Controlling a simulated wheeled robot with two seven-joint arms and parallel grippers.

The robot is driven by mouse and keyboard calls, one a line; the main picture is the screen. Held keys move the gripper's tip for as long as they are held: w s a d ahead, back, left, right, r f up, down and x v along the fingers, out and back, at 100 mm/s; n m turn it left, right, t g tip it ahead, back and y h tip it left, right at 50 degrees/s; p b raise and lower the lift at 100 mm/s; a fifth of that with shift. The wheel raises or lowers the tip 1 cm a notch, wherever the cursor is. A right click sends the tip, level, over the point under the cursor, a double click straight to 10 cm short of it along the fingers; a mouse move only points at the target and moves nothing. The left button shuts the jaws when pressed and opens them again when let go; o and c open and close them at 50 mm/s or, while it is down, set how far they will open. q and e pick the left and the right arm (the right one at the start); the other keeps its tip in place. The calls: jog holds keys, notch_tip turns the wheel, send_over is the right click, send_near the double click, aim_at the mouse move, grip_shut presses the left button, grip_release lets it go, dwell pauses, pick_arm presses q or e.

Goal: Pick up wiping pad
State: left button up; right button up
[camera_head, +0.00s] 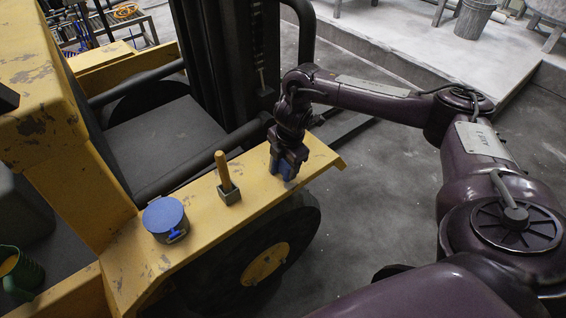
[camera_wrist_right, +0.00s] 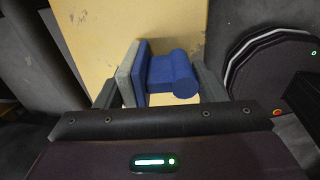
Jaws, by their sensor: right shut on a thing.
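The wiping pad (camera_wrist_right: 170,75) is blue with a rounded grip and a pale grey layer on its left side in the right wrist view. In the head view only a small blue part of the pad (camera_head: 284,172) shows below my right gripper (camera_head: 287,160). My right gripper is shut on the pad, with a finger on either side of it in the wrist view (camera_wrist_right: 158,88). The pad is over the far end of the yellow fender (camera_head: 205,212); I cannot tell whether it touches the surface. My left gripper is not in view.
A blue lidded pail (camera_head: 165,216) stands on the fender. A green container (camera_head: 22,272) is at the lower left. Black mast parts (camera_head: 235,70) rise behind. Open floor lies right of the wheel.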

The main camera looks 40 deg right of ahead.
jog(key=shift+r, duration=0.7)
notch_tip(320, 180, up, 5)
jog(key=shift+w+r, duration=0.1)
jog(key=shift+r, duration=0.05)
notch_tip(320, 180, up, 13)
jog(key=p, duration=0.7)
jog(key=shift+p, duration=0.4)
jog(key=shift+r, duration=0.1)
jog(key=o, duration=0.5)
jog(key=c, duration=0.3)
